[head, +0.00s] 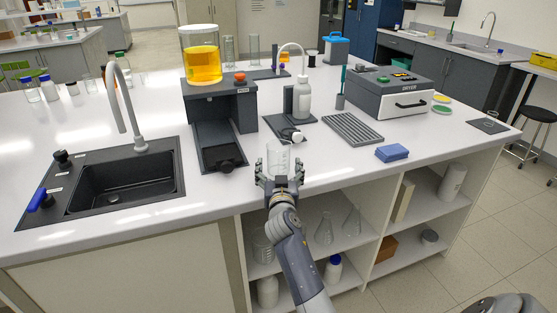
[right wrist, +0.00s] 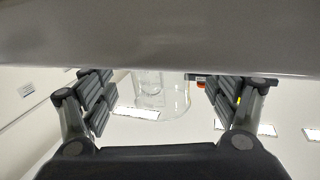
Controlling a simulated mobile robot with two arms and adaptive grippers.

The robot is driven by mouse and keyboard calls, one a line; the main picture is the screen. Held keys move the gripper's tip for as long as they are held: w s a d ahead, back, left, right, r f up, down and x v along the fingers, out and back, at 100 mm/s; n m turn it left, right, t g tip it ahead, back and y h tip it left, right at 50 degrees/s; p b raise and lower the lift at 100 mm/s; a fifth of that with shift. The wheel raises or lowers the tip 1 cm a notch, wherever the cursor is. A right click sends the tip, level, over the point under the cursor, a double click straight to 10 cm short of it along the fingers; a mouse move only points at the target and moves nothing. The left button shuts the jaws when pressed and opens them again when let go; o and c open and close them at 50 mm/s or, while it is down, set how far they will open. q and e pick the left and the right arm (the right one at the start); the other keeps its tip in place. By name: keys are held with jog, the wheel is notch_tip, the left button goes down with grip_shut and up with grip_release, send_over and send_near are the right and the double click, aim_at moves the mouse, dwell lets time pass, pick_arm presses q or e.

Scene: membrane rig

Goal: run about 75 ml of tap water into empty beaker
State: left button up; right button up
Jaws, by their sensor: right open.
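The clear beaker (head: 278,158) stands upright near the bench's front edge and looks empty. My right gripper (head: 279,178) is open just in front of it, with a finger toward each side. In the right wrist view the beaker (right wrist: 160,95) shows between the two spread fingers, with gaps at both sides; its depth between them is hard to judge. The grey gooseneck tap (head: 124,100) arches over the black sink (head: 125,188) at left. A blue lever (head: 42,200) and a black knob (head: 62,159) sit on the sink's left rim. My left gripper is not in view.
Behind the beaker are a dark stand with a yellow-filled vessel (head: 202,62), a white wash bottle (head: 302,100) and a grey ribbed rack (head: 352,129). A dryer box (head: 390,90) and blue block (head: 392,153) are at right. The bench front between sink and beaker is clear.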

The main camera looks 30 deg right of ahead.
aim_at(279, 167)
jog(key=x, duration=0.3)
jog(key=shift+w+d+f, duration=0.1)
jog(key=shift+w+f, duration=0.05)
jog(key=shift+w+d, duration=0.15)
jog(key=shift+w, duration=0.05)
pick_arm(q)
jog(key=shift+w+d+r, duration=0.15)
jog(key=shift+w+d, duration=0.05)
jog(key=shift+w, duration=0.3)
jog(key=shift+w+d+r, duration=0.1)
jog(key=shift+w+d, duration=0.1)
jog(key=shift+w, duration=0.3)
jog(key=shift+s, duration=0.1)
pick_arm(e)
jog(key=c, duration=1.2)
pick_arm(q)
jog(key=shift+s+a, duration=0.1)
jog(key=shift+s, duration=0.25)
